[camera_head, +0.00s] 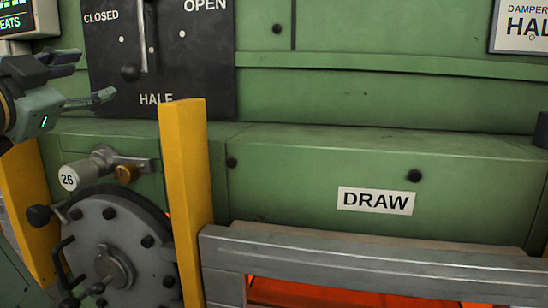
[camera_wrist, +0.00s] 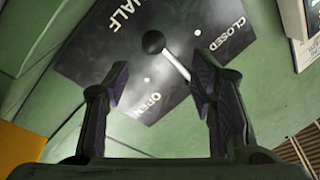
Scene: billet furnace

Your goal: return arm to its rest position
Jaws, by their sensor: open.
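My gripper (camera_head: 92,76) is at the left edge of the head view, in front of the black damper plate (camera_head: 210,75). Its fingers are spread and nothing is between them. In the wrist view my gripper (camera_wrist: 160,85) is also open and empty, with the plate (camera_wrist: 115,55) beyond it. A lever with a dark ball knob (camera_head: 130,72) hangs on the plate, its knob between the CLOSED and HALF marks in the head view. The knob (camera_wrist: 153,42) shows between and beyond the fingertips in the wrist view, apart from them. Most of my arm is out of view.
A yellow post (camera_head: 186,190) stands right of my gripper, and another yellow post (camera_head: 28,205) is below it. A round hatch (camera_head: 110,255) with bolts and a valve tagged 26 (camera_head: 68,178) lie below. A grey ledge (camera_head: 370,262) fronts the glowing opening under the DRAW sign (camera_head: 376,201).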

